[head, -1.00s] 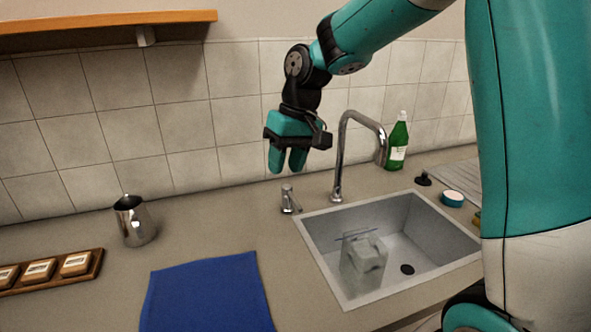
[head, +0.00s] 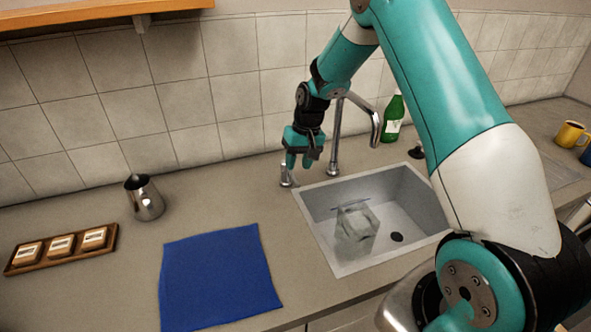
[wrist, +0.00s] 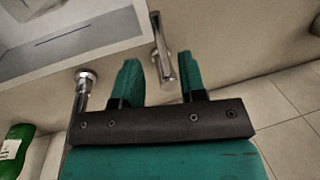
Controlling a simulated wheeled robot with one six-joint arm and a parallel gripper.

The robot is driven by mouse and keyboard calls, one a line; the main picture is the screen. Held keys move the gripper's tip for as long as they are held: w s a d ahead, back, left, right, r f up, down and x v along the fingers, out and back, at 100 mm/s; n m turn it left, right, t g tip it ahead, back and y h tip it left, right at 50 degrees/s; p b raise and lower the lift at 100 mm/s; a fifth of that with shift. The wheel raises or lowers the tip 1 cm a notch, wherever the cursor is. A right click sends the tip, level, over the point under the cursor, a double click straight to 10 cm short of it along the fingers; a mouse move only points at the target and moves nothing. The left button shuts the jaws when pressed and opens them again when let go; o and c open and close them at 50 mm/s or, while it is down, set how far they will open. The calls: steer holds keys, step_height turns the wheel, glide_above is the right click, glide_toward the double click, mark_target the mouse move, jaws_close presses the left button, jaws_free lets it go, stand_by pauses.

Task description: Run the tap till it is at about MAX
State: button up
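A clear jug (head: 355,232) stands in the sink (head: 402,192), with a dark blue line near its top; its level cannot be made out. The chrome tap spout (head: 337,135) rises behind the sink and bends over it. No water stream shows. The short tap handle (head: 286,178) stands left of the spout. My gripper (head: 297,162) points down at the handle, just above it. In the wrist view, my gripper (wrist: 160,72) has its two teal fingers apart, with the chrome handle (wrist: 161,50) between and beyond their tips; contact cannot be told.
A green bottle (head: 393,120) stands behind the sink. A blue cloth (head: 218,278), a steel pitcher (head: 146,200) and a wooden tray (head: 62,262) are on the counter to the left. A yellow mug (head: 571,134) is far right.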

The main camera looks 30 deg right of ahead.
mark_target(295, 178)
steer(key=shift+w+a+f+p, duration=0.1)
steer(key=shift+a+f+p, duration=0.1)
steer(key=shift+f, duration=0.85)
steer(key=shift+a+f+p, duration=0.15)
steer(key=shift+a+f, duration=0.05)
steer(key=shift+f, duration=0.8)
jaws_close()
